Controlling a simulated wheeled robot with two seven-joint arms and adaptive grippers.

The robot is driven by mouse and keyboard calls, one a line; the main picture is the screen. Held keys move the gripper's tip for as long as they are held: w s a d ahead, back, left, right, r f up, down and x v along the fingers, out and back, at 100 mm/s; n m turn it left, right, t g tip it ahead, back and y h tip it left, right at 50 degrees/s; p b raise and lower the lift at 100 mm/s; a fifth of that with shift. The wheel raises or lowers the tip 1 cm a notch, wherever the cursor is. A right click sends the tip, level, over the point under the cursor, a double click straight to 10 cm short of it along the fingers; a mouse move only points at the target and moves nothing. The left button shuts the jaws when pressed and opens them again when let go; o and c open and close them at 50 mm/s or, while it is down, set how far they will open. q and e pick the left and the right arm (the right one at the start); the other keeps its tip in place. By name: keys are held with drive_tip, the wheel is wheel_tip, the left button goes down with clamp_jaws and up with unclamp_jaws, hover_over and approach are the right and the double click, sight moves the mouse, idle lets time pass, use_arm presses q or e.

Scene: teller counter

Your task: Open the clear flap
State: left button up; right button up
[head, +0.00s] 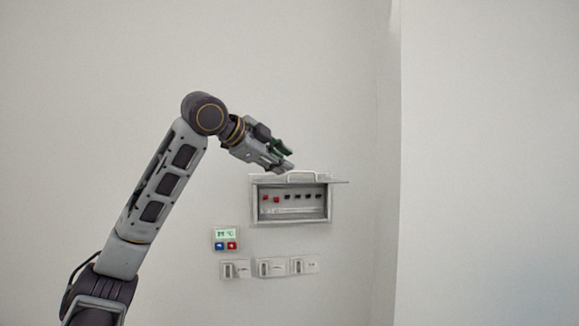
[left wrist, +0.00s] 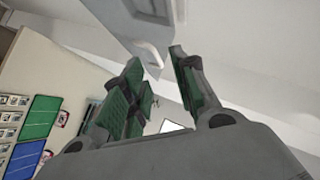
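The breaker box (head: 329,205) is on the wall, with red and dark switches showing inside. Its flap (head: 338,181) is swung up at the top edge and seen nearly edge-on, leaving the front uncovered. A pale handle (head: 301,173) stands on the flap. My left gripper (head: 288,160) is just above and left of the handle. In the left wrist view the left gripper (left wrist: 160,75) has its green-padded fingers apart, with a pale handle (left wrist: 152,53) just beyond the fingertips. I see no grip on it; contact is hard to tell. My right gripper is out of view.
A small thermostat-like panel (head: 225,239) with blue and red buttons is below left of the box. Several wall switches (head: 271,267) sit below it. A wall corner is to the right. The wall above is clear.

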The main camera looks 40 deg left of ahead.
use_arm(q)
drive_tip(key=shift+v, duration=2.35)
drive_tip(key=shift+d, duration=0.1)
